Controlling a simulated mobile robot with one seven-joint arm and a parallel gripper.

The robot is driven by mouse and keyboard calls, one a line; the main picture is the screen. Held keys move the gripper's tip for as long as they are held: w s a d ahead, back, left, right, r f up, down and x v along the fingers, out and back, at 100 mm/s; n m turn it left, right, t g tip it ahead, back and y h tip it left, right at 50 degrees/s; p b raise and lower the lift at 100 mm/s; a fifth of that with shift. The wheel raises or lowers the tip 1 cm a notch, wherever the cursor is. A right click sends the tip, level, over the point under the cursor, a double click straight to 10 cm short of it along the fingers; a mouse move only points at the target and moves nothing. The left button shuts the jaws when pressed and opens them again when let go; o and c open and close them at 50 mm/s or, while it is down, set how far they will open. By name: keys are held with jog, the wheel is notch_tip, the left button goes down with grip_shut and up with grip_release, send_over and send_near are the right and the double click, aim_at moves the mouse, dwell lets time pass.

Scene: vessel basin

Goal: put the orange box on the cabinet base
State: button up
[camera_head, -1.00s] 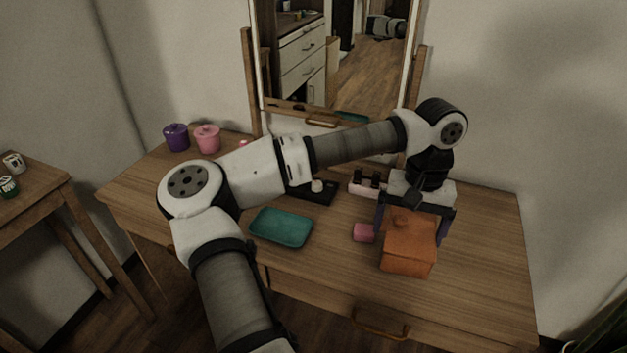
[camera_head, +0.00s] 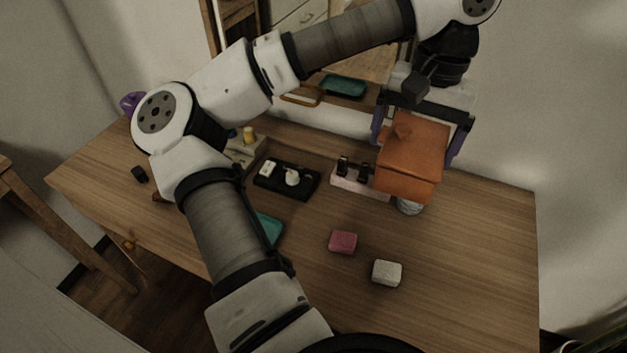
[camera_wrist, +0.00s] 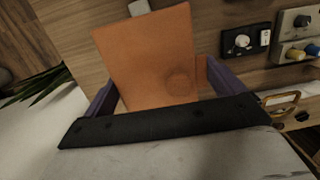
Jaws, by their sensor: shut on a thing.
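The orange box (camera_head: 411,160) is held in my gripper (camera_head: 418,132), well above the wooden table top, on the right in the head view. It has a small knob on its top. I cannot make out for certain which thing is the cabinet base; the wooden dressing table (camera_head: 470,270) with the mirror stands below the box.
The mirror stands at the back. The table's right front is clear.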

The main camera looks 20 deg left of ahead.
notch_tip(320, 180, down, 20)
jog(key=p, duration=0.2)
jog(key=shift+p, duration=0.3)
jog(key=shift+f, duration=0.15)
